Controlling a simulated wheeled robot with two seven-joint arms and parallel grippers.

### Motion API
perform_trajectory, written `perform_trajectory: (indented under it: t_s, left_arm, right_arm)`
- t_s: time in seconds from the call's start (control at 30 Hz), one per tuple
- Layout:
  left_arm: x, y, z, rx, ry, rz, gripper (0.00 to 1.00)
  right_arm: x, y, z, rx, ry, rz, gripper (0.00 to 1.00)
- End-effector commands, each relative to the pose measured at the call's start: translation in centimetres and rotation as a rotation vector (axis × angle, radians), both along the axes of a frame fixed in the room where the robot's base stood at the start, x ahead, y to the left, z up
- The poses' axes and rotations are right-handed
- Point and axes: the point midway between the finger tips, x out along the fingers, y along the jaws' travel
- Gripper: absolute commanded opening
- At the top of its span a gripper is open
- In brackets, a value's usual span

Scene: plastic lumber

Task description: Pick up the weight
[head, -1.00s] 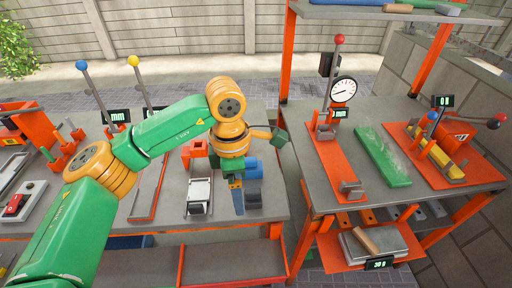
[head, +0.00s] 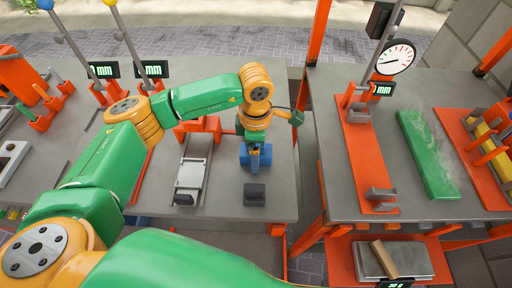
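A blue, rounded block (head: 264,155) and a small dark grey block (head: 254,195) stand close together on the grey workbench (head: 230,205). I cannot tell for sure which of them is the weight. My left gripper (head: 254,162) points down right at the blue block and overlaps it in the head view. Its fingers blend with the blue block, so I cannot tell whether they are apart or closed on it. The dark block stands just in front of the gripper, apart from it. My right gripper is not in view.
A flat scale-like device (head: 193,170) lies left of the blocks, with an orange stand (head: 201,127) behind it. Across a gap at right, another table holds a dial gauge (head: 395,57) and a green plank (head: 427,152). A wooden piece (head: 384,260) lies on a lower shelf.

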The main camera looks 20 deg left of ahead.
Motion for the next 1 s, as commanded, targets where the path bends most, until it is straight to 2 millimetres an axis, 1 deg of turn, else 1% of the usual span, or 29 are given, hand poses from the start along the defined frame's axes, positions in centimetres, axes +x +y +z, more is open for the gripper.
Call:
perform_trajectory:
  t_s: [0.13, 0.17, 0.2, 0.27, 0.3, 0.37, 0.4, 0.5, 0.87, 1.0]
  left_arm:
    - [0.02, -0.02, -0.07, 0.000, 0.000, 0.000, 0.91]
    - [0.02, -0.02, -0.07, 0.000, 0.000, 0.000, 0.89]
    - [0.02, -0.02, -0.07, 0.000, 0.000, 0.000, 0.78]
    - [0.02, -0.02, -0.06, 0.000, 0.000, 0.000, 0.62]
    - [0.02, -0.02, -0.06, 0.000, 0.000, 0.000, 0.51]
    - [0.01, -0.02, -0.05, 0.000, 0.000, 0.000, 0.35]
    - [0.02, -0.03, -0.05, 0.000, 0.000, 0.000, 0.24]
    - [0.02, -0.02, -0.04, 0.000, 0.000, 0.000, 0.00]
    - [0.09, -0.05, 0.11, -0.001, -0.002, 0.001, 0.00]
    - [0.13, -0.05, 0.53, -0.002, -0.004, 0.001, 0.00]
  right_arm:
    - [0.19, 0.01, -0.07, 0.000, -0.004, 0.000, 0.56]
    - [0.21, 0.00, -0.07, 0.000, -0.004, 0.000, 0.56]
    - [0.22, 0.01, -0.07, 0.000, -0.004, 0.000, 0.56]
    - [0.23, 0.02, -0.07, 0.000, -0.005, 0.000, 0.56]
    - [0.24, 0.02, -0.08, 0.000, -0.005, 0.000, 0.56]
    - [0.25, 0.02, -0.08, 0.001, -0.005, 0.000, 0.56]
    - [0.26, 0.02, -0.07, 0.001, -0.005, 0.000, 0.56]
    - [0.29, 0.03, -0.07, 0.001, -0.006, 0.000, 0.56]
    - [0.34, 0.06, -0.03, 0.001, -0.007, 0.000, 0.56]
    - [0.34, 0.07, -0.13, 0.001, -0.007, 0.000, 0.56]
